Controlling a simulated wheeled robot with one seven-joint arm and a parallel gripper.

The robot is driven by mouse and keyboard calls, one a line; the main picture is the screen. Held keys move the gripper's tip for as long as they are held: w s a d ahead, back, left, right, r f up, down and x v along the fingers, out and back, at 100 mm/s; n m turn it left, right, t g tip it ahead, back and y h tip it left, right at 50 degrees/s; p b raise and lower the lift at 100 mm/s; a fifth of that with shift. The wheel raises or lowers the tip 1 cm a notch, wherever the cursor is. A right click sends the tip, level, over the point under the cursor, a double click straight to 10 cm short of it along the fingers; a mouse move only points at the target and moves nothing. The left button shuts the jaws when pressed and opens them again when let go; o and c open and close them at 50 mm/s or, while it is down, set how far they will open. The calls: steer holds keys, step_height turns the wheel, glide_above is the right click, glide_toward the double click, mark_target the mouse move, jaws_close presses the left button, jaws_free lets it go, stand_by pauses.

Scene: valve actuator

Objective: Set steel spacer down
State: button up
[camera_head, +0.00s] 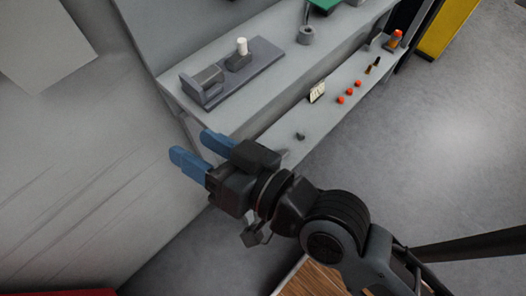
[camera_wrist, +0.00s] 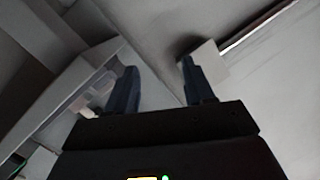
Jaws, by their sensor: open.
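My gripper (camera_head: 194,147) is open, its two blue fingers pointing left in the head view, in front of the bench's left end. Its fingers also show apart in the wrist view (camera_wrist: 158,72), with nothing held between them. I cannot tell for certain which thing is the steel spacer. A small dark grey piece (camera_head: 300,136) lies on the near strip of the bench, to the right of my gripper and apart from it. A grey round piece (camera_head: 307,36) with a thin upright stands farther back on the bench.
A grey fixture (camera_head: 262,62) with a white-topped cylinder (camera_head: 242,46) stands on the bench (camera_head: 180,83). A small pale card (camera_head: 317,92), several orange-red pieces (camera_head: 350,91) and an orange-topped item (camera_head: 395,38) line the front. Floor (camera_head: 440,150) is open at right.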

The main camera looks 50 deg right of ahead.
steer(key=s+d+n+h, duration=0.1)
steer(key=s+d, duration=0.3)
steer(key=s, duration=0.3)
steer(key=s+d+f+n+g+h, duration=0.1)
steer(key=s+d, duration=0.3)
steer(key=s, duration=0.3)
steer(key=s+d+n+h, duration=0.1)
steer(key=s+d, duration=0.2)
steer(key=s, duration=0.4)
steer(key=shift+s+d+f, duration=0.3)
steer(key=shift+d+f, duration=0.05)
steer(key=shift+d, duration=0.05)
